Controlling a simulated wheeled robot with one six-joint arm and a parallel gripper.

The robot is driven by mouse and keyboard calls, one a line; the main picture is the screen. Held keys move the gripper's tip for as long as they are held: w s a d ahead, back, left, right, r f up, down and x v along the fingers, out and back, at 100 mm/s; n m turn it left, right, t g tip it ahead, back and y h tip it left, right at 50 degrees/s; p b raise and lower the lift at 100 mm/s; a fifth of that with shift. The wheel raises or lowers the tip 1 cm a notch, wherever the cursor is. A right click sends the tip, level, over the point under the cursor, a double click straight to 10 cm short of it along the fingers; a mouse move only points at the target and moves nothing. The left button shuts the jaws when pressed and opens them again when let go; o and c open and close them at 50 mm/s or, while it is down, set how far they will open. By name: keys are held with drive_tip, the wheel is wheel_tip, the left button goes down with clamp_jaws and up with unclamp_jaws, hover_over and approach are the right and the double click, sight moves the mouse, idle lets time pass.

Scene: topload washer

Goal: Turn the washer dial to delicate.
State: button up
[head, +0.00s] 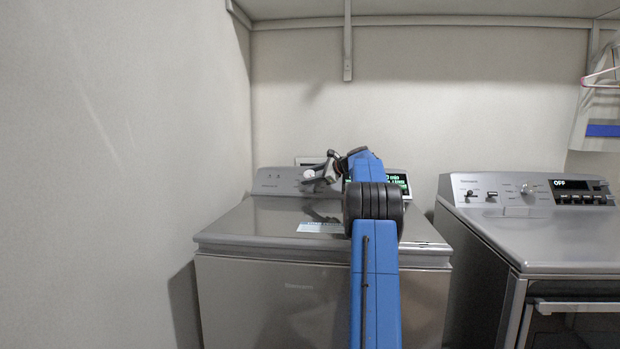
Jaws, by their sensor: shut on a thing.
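The topload washer (290,285) is grey with a closed lid and stands left of centre in the head view. Its control panel (272,181) runs along the back. My gripper (312,177) is at the panel, shut on the pale round dial, which is mostly covered by the fingers. The dial's pointer and labels cannot be read from here. The washer's display (397,182) is lit with green text, partly hidden behind my blue arm, and too small to read fully.
A second machine (545,240) with knobs and a display (575,184) reading OFF stands to the right. A wall is close on the left. A shelf with a bracket (347,45) hangs above. A hanger (600,80) hangs at the upper right.

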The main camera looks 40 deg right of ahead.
drive_tip(key=shift+n+y, duration=0.3)
drive_tip(key=o, duration=1)
drive_tip(key=v, duration=1.7)
drive_tip(key=shift+s+r, duration=0.1)
drive_tip(key=shift+r, duration=0.2)
